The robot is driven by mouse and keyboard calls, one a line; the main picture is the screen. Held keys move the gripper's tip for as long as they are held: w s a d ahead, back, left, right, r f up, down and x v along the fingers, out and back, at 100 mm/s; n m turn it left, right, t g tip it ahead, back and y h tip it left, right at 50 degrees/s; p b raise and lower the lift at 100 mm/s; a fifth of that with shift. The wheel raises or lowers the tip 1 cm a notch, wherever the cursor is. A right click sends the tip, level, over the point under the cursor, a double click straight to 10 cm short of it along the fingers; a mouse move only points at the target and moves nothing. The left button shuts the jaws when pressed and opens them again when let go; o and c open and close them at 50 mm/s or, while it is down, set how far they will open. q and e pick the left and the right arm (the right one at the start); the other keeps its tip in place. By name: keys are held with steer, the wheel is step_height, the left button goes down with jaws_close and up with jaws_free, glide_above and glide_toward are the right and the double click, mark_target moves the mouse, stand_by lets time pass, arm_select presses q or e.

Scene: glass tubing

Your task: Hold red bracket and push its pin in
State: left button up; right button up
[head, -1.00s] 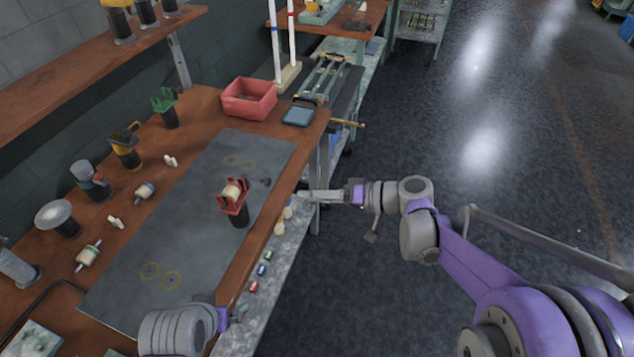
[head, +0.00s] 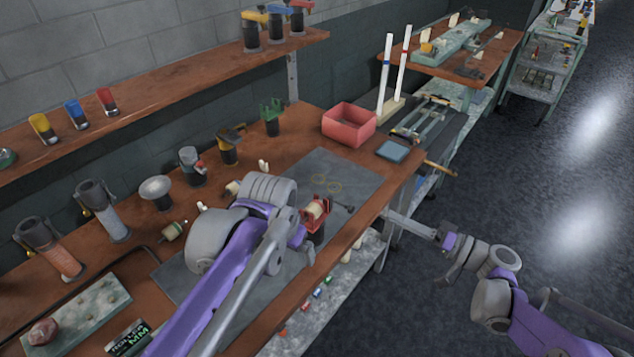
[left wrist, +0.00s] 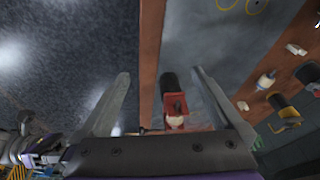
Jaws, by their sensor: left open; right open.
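The red bracket (head: 313,218) holds a cream roller and stands upright on a black cylindrical post at the grey mat's front edge. A dark pin with a round head (head: 350,209) shows just right of it; I cannot tell whether it sits in the bracket. My left gripper (head: 304,243) is beside the bracket, its fingers largely hidden by my arm. In the left wrist view its two fingers (left wrist: 161,75) are spread open, with the red bracket (left wrist: 174,104) showing between them, not gripped. My right gripper (head: 398,220) is open and empty, off the table's front edge, right of the bracket.
A red bin (head: 349,125) and a blue pad (head: 393,151) lie at the table's far end. Several tools and holders line the wall side. The grey mat (head: 345,172) is clear beyond the bracket. A lower shelf runs below the table edge.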

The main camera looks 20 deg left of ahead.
mark_target(315, 205)
arm_select(q)
steer(key=w+r+m+g, duration=0.1)
steer(key=w, duration=0.3)
steer(key=w+r+m+g, duration=0.1)
steer(key=w+r, duration=0.1)
steer(key=w, duration=0.3)
steer(key=w+r+m, duration=0.1)
steer(key=w+r, duration=0.1)
steer(key=w, duration=0.3)
steer(key=shift+w+d+g, duration=0.15)
steer(key=shift+d+g, duration=0.2)
steer(key=shift+g, duration=0.05)
steer(key=shift+w+d, duration=0.1)
steer(key=shift+w, duration=0.45)
step_height(315, 205, down, 11)
steer(key=shift+w+r, duration=0.1)
steer(key=shift+w, duration=0.05)
steer(key=shift+c, duration=0.3)
